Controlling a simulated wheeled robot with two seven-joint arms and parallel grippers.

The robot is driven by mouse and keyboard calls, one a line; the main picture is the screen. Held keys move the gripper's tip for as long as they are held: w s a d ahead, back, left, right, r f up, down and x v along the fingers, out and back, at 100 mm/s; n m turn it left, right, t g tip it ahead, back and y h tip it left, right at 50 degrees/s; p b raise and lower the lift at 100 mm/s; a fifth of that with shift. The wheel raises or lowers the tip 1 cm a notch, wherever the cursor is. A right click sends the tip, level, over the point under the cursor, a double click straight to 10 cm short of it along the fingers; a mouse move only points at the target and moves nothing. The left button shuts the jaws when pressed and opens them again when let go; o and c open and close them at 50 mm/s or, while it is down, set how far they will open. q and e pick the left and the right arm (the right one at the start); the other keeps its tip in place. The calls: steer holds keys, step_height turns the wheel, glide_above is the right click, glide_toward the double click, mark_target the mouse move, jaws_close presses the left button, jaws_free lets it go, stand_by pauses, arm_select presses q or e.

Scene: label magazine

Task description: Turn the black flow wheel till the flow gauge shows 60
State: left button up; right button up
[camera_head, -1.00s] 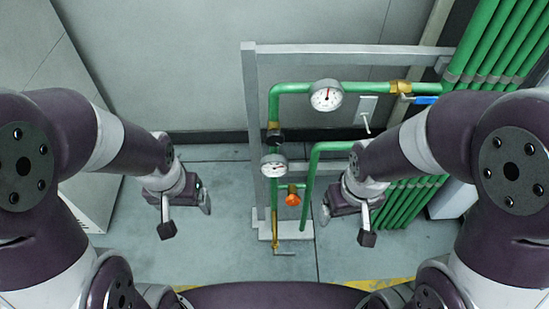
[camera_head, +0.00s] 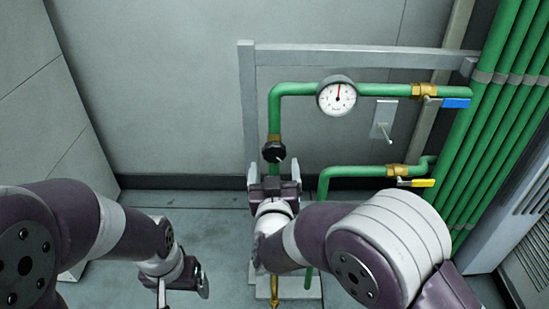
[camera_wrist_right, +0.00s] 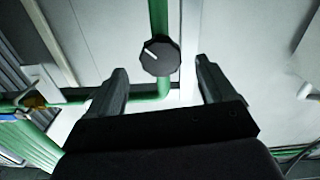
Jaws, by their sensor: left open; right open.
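The black flow wheel (camera_head: 274,152) sits on the green vertical pipe in the head view, with a white mark on it. In the right wrist view the wheel (camera_wrist_right: 160,57) shows ahead of and between my open fingers, not touched by them. My right gripper (camera_head: 274,183) is just below the wheel, open and empty; its fingers show in the right wrist view (camera_wrist_right: 162,78). A round gauge (camera_head: 337,96) on the upper pipe has a red needle pointing about straight up; its numbers are too small to read. My left gripper (camera_head: 182,290) is open and empty, low at the left, away from the pipes.
A blue-handled valve (camera_head: 456,103) and a yellow-handled valve (camera_head: 416,182) are on the pipes at right. A switch plate (camera_head: 384,119) with a lever is below the upper pipe. A grey frame (camera_head: 247,110) stands behind. My right arm hides the lower gauge.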

mark_target(274, 156)
steer(key=w, duration=0.6)
steer(key=shift+b, duration=0.4)
steer(key=c, duration=1)
steer(key=shift+m, duration=0.3)
steer(key=m+b, duration=0.2)
steer(key=m, duration=0.1)
steer(key=shift+f+m, duration=0.15)
steer(key=shift+m, duration=0.15)
steer(key=shift+a+m+b, duration=0.1)
steer(key=shift+m+b, duration=1.4)
steer(key=shift+m, duration=0.7)
